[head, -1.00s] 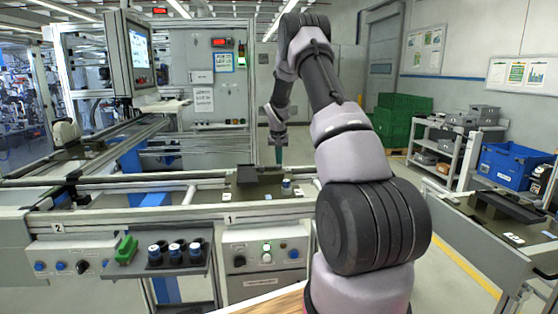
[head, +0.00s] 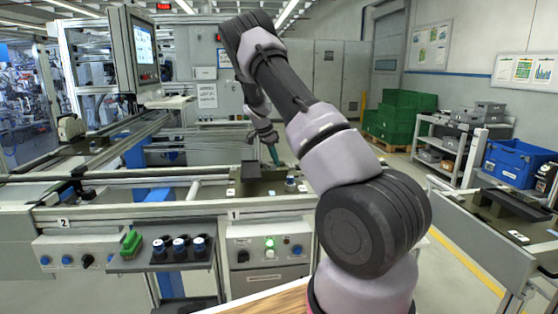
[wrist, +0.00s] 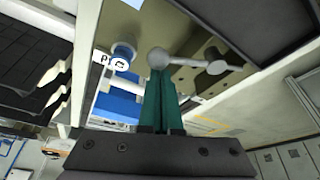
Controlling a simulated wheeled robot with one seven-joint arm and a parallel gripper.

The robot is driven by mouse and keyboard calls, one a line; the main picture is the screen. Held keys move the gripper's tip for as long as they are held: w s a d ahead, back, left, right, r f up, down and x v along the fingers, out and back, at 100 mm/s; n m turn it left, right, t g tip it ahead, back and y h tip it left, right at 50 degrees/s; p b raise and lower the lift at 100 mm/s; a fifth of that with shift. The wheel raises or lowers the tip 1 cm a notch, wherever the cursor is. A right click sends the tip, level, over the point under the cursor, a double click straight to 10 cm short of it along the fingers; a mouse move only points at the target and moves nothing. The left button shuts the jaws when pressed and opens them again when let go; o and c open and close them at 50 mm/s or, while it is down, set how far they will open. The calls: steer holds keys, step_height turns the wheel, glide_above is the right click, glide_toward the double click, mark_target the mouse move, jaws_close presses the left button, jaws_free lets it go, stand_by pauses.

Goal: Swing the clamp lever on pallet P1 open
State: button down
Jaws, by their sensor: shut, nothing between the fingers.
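In the wrist view, a grey clamp lever (wrist: 188,62) with a round knob at each end lies across the olive plate of a pallet (wrist: 236,55). My gripper (wrist: 158,74) has its green fingers shut and empty, with the tips right at the lever's left knob. I cannot tell whether they touch it. A white label beginning with "P" (wrist: 106,58) lies to the left, partly cut off by a blue-topped cylinder (wrist: 123,50). In the head view, my gripper (head: 275,163) is tilted over the pallet (head: 262,187) at station 1; the lever is too small to make out there.
A dark block (head: 250,171) stands on the pallet. A control panel (head: 268,250) with a lit green button is below it. To its left, a grey shelf (head: 165,258) holds blue-topped cylinders and a green part. Another table with a dark block (head: 512,205) stands at the right.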

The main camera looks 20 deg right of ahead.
steer(key=shift+s+a+m+g, duration=0.1)
steer(key=shift+a+m+g, duration=0.2)
steer(key=shift+a+m, duration=0.5)
steer(key=shift+a, duration=0.3)
